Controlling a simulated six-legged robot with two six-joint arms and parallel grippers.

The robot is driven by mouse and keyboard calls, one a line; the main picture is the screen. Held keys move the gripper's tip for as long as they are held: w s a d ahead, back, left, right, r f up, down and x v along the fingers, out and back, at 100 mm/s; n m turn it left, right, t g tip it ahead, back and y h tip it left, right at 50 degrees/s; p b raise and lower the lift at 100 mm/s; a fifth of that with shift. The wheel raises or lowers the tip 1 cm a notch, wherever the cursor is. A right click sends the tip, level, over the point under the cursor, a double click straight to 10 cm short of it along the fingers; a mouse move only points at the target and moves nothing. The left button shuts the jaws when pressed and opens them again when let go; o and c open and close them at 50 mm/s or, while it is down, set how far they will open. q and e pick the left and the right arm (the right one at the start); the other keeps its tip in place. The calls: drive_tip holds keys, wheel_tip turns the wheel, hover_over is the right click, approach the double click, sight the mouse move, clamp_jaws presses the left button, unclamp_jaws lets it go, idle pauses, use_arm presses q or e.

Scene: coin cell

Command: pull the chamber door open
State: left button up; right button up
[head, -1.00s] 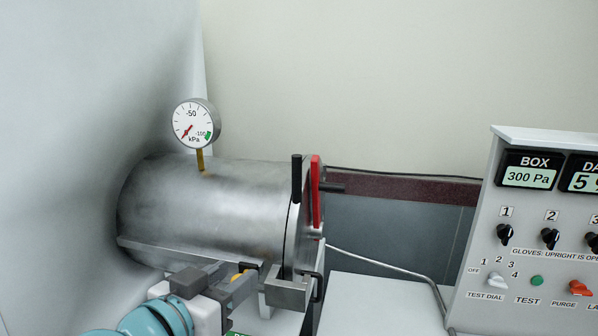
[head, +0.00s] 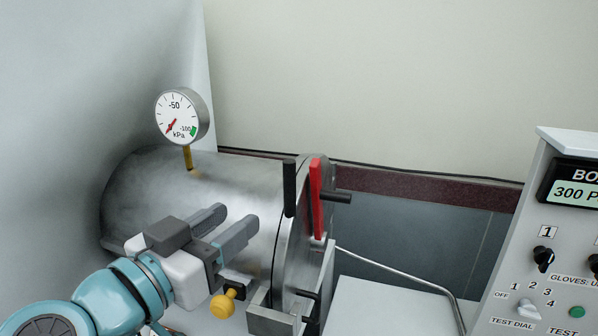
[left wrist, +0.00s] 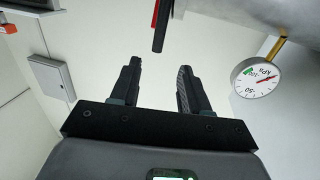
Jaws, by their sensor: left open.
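The chamber is a horizontal metal cylinder (head: 235,185) at the left of the head view, with a round door (head: 298,255) at its right end. The door looks closed against the cylinder. A black upright handle (head: 289,188) and a red upright bar (head: 316,200) stand at the door end. A short black bar (head: 338,197) sticks out to the right. My left gripper (head: 238,213) is open and empty in front of the cylinder, left of the black handle and apart from it. In the left wrist view, the black handle (left wrist: 162,30) shows beyond the open fingers (left wrist: 160,68). My right gripper is not in view.
A pressure gauge (head: 182,116) stands on top of the cylinder. A yellow knob (head: 222,305) is below my left gripper. A control panel (head: 550,240) stands at the right.

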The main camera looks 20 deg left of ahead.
sight(286, 180)
use_arm(q)
drive_tip(key=b+x, duration=0.1)
drive_tip(key=x, duration=0.2)
drive_tip(key=b+x, duration=0.1)
drive_tip(key=x, duration=0.3)
drive_tip(key=b+x, duration=0.2)
drive_tip(key=x, duration=0.2)
drive_tip(key=shift+a+f, duration=0.1)
drive_tip(key=shift+f, duration=0.2)
drive_tip(key=shift+w+d+r, duration=0.25)
drive_tip(key=shift+w+d, duration=0.1)
drive_tip(key=shift+w, duration=0.25)
drive_tip(key=shift+w+d+r, duration=0.25)
drive_tip(key=shift+w+d, duration=0.1)
drive_tip(key=shift+w, duration=0.25)
drive_tip(key=shift+w+a+f, duration=0.1)
drive_tip(key=shift+w+f, duration=0.15)
drive_tip(key=shift+w, duration=0.9)
drive_tip(key=shift+s+r, duration=0.3)
drive_tip(key=shift+s, duration=0.25)
drive_tip(key=shift+w+f, duration=0.1)
clamp_jaws()
